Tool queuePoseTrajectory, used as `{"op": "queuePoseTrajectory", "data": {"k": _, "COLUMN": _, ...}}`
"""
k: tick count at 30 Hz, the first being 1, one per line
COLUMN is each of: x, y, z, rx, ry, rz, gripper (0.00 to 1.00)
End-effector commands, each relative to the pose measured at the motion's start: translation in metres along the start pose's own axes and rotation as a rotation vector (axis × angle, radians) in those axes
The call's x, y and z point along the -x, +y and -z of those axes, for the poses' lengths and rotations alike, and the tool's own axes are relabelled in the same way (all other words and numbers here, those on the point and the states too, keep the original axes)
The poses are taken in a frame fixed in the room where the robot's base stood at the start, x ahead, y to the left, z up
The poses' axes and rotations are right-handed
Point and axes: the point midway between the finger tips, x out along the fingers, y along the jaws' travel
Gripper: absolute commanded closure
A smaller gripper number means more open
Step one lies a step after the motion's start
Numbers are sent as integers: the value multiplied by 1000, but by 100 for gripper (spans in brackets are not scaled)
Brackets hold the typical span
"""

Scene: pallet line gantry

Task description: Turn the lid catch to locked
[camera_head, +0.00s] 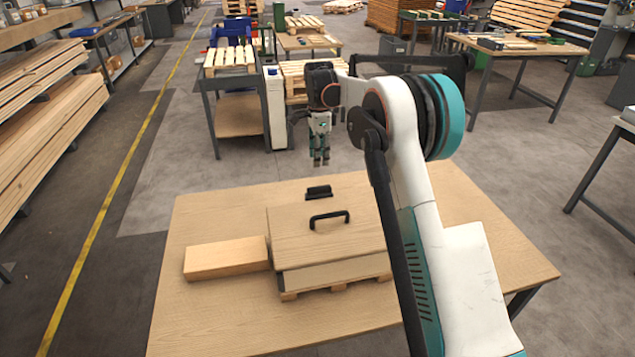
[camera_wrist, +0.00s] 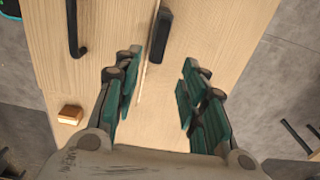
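A wooden box lid (camera_head: 350,240) sits on the table with a black bar handle (camera_head: 329,218), also in the wrist view (camera_wrist: 76,30). The black lid catch (camera_head: 318,192) is at the lid's far edge; in the wrist view it is a dark rounded bar (camera_wrist: 164,36) lying close along the lid-edge seam. Whether it is locked I cannot tell. My gripper (camera_head: 319,163) points down above the far side of the table, apart from the catch. In the wrist view my gripper (camera_wrist: 160,75) is open and empty, with the catch ahead of its fingertips.
A light wooden block (camera_head: 226,257) lies left of the box. The box rests on a small pallet base (camera_head: 335,285) on the wooden table (camera_head: 215,325). Other benches and stacked pallets stand farther back.

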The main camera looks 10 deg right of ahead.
Motion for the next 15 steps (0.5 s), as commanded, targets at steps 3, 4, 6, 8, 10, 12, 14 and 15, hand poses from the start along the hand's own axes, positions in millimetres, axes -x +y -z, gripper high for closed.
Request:
{"op": "queuePoseTrajectory", "data": {"k": 3, "x": -24, "y": 0, "z": 0, "rx": 0, "ry": -1, "rz": 1, "gripper": 62}}
{"op": "queuePoseTrajectory", "data": {"k": 4, "x": -30, "y": -1, "z": 0, "rx": 1, "ry": -1, "rz": 2, "gripper": 62}}
{"op": "queuePoseTrajectory", "data": {"k": 6, "x": -44, "y": -1, "z": 0, "rx": 1, "ry": -2, "rz": 2, "gripper": 62}}
{"op": "queuePoseTrajectory", "data": {"k": 8, "x": -56, "y": -1, "z": 0, "rx": 1, "ry": -2, "rz": 2, "gripper": 62}}
{"op": "queuePoseTrajectory", "data": {"k": 10, "x": -70, "y": -1, "z": 0, "rx": 1, "ry": -2, "rz": 2, "gripper": 62}}
{"op": "queuePoseTrajectory", "data": {"k": 12, "x": -84, "y": -1, "z": 0, "rx": 1, "ry": -2, "rz": 2, "gripper": 62}}
{"op": "queuePoseTrajectory", "data": {"k": 14, "x": -94, "y": -1, "z": 0, "rx": 1, "ry": -2, "rz": 3, "gripper": 62}}
{"op": "queuePoseTrajectory", "data": {"k": 15, "x": -100, "y": -1, "z": 0, "rx": 1, "ry": -2, "rz": 3, "gripper": 62}}
